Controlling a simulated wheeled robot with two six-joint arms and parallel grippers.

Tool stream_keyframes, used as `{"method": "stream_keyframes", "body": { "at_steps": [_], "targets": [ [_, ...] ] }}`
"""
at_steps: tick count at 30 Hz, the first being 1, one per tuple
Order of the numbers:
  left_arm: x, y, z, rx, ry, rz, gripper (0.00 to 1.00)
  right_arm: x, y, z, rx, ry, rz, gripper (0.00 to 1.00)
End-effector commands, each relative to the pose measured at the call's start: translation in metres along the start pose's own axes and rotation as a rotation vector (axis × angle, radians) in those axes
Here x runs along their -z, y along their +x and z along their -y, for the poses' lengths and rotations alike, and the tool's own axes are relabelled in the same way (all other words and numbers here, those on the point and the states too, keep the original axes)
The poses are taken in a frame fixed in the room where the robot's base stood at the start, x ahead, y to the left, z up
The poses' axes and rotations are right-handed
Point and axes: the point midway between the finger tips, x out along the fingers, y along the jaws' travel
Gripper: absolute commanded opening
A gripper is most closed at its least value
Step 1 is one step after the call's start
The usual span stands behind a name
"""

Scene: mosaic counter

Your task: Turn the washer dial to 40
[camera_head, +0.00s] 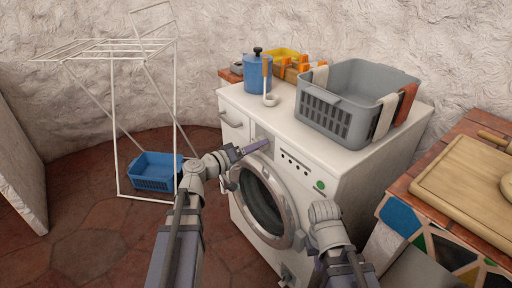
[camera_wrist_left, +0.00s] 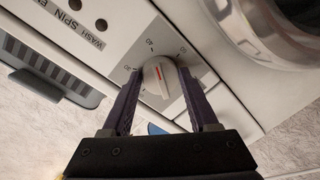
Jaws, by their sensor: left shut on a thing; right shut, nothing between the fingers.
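The washer (camera_head: 315,165) is white with a round door (camera_head: 262,205). The red mark lies nearly upright in the left wrist view. My left gripper (camera_head: 257,147) is at the washer's control panel in the head view. In the left wrist view its two fingers (camera_wrist_left: 158,88) are closed on both sides of the dial. My right gripper (camera_head: 288,270) is low in front of the washer, small and partly hidden by my arm; it is shut and empty.
On the washer top are a grey basket (camera_head: 350,85) with cloths over its rim and a blue canister (camera_head: 257,75). A drying rack (camera_head: 115,100) and blue basket (camera_head: 152,172) stand left. A tiled counter (camera_head: 480,215) with a wooden board (camera_head: 460,180) is right.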

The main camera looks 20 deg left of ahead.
Motion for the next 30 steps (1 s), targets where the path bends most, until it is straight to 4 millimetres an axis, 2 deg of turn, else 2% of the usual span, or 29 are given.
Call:
{"method": "stream_keyframes", "body": {
  "at_steps": [5, 6, 13, 23, 30],
  "targets": [
    [-0.002, 0.0, 0.0, 0.001, 0.002, 0.005, 0.04, 0.0, 0.0, 0.0, 0.0, 0.0, 0.0, 0.0],
    [-0.002, 0.0, 0.0, 0.001, 0.001, 0.005, 0.62, 0.0, 0.0, 0.0, 0.0, 0.0, 0.0, 0.0],
    [-0.001, 0.0, 0.0, 0.0, 0.0, 0.003, 0.88, 0.0, 0.0, 0.0, 0.0, 0.0, 0.0, 0.0],
    [0.0, -0.005, 0.0, 0.001, -0.001, 0.0, 0.9, 0.0, -0.001, 0.0, 0.0, 0.0, 0.0, 0.0],
    [-0.001, -0.043, -0.001, 0.002, -0.001, -0.001, 0.9, 0.0, -0.004, 0.0, 0.001, 0.0, 0.0, 0.0]
  ]
}}
